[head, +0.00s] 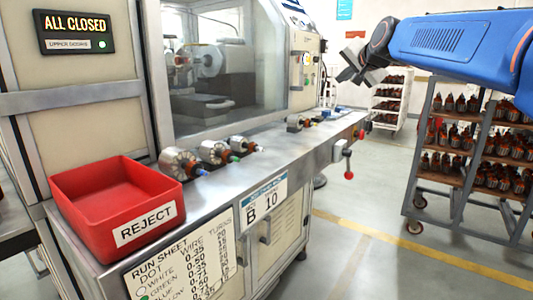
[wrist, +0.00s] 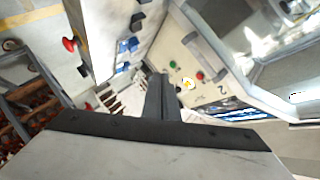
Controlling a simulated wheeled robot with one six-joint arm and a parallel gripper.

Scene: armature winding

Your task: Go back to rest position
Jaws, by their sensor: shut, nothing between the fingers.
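My gripper (head: 352,68) is at the upper middle right of the head view, at the end of my blue arm, raised above the floor to the right of the machine. In the wrist view my gripper (wrist: 162,80) shows its dark fingers together, with nothing between them. It touches nothing that I can see.
A steel ledge (head: 290,143) along the machine holds several armatures (head: 180,163) and a red REJECT bin (head: 118,205) at its near end. A rack (head: 455,192) full of armatures stands right, below my arm. A white shelf cart (head: 392,105) stands behind. Floor between machine and rack is clear.

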